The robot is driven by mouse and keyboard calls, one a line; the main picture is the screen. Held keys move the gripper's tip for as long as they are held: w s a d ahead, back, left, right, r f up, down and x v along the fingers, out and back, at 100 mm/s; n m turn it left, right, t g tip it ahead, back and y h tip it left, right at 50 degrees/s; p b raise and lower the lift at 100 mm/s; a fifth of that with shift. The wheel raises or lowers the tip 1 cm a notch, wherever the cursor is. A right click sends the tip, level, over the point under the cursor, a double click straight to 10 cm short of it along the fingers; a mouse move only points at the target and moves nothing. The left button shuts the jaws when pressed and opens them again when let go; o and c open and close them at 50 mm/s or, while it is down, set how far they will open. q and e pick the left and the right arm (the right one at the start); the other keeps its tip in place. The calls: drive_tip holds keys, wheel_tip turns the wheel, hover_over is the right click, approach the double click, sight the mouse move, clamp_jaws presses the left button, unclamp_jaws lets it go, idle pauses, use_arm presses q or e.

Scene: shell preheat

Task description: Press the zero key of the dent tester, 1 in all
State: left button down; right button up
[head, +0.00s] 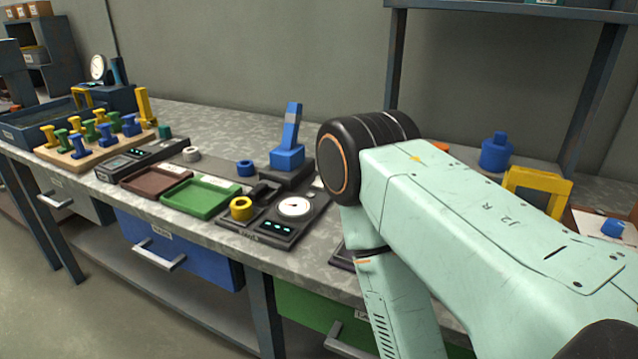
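A low dark bench instrument (268,236) with a round white dial and small lit green displays sits near the front edge of the bench, at the middle of the head view. A yellow ring (242,208) sits on its left part. A dial gauge on a blue stand (112,92) stands at the far left. I cannot tell for sure which one is the dent tester, and no zero key can be made out. My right arm fills the right side and hides part of the bench. Neither gripper is in view.
A green tray (203,212) and a brown tray (127,184) lie left of the instrument. A blue lever block (288,158) stands behind it. A wooden rack (70,160) holds several coloured pieces. A blue weight-like piece (495,153) stands at the right. Shelf posts rise behind.

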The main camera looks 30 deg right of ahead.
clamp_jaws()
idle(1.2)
